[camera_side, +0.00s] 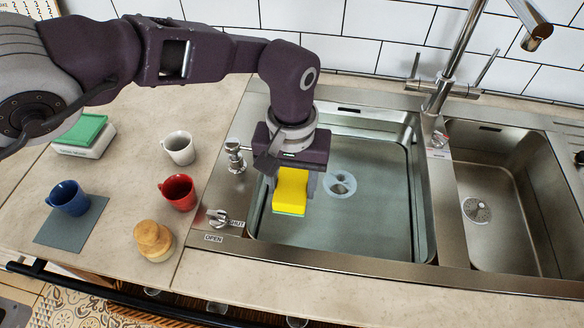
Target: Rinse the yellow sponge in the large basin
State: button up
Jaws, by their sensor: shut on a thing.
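The yellow sponge (291,189) has a thin green layer along its bottom edge. My gripper (291,178) is shut on it and points down over the left part of the large basin (385,235). The basin is the left, wider one, of steel, and its floor looks bluish, as if water stands in it. A round drain (340,184) shows on its floor, right of the sponge. I cannot tell whether the sponge's lower edge touches the water.
Mugs in white (179,148), red (178,192) and blue (68,198) stand on the left counter, near a wooden object (154,240). A knob (218,217) sits by OPEN and SHUT labels.

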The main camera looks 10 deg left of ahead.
notch_tip(320, 180, down, 11)
dwell(0.5)
jog(key=shift+r, duration=0.15)
dwell(0.9)
jog(key=shift+r, duration=6.25)
